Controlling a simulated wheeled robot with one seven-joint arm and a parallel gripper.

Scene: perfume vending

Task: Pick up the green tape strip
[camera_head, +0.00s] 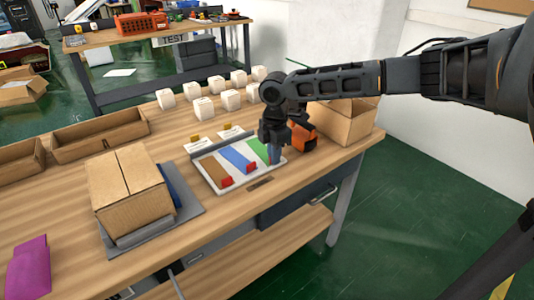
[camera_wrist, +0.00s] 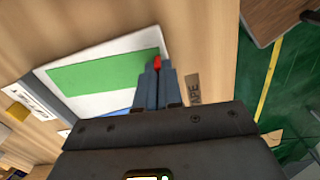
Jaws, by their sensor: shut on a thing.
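The green tape strip (camera_wrist: 105,72) lies flat on a white board (camera_wrist: 68,55) in the wrist view. In the head view the green strip (camera_head: 258,150) is partly hidden by my arm. My gripper (camera_wrist: 155,68) is over the strip's right end, its fingers close together on a small red tab (camera_wrist: 157,62) at that end. In the head view my gripper (camera_head: 275,156) points down at the board's right side. The brown strip (camera_head: 214,170) and the blue strip (camera_head: 238,158) lie beside it, each with a red tab at the near end.
A closed cardboard box (camera_head: 130,190) stands left of the board. An open box (camera_head: 345,122) and an orange tape dispenser (camera_head: 303,137) are right of my gripper. Several white cubes (camera_head: 231,100) stand behind. The table's front edge is close to the board.

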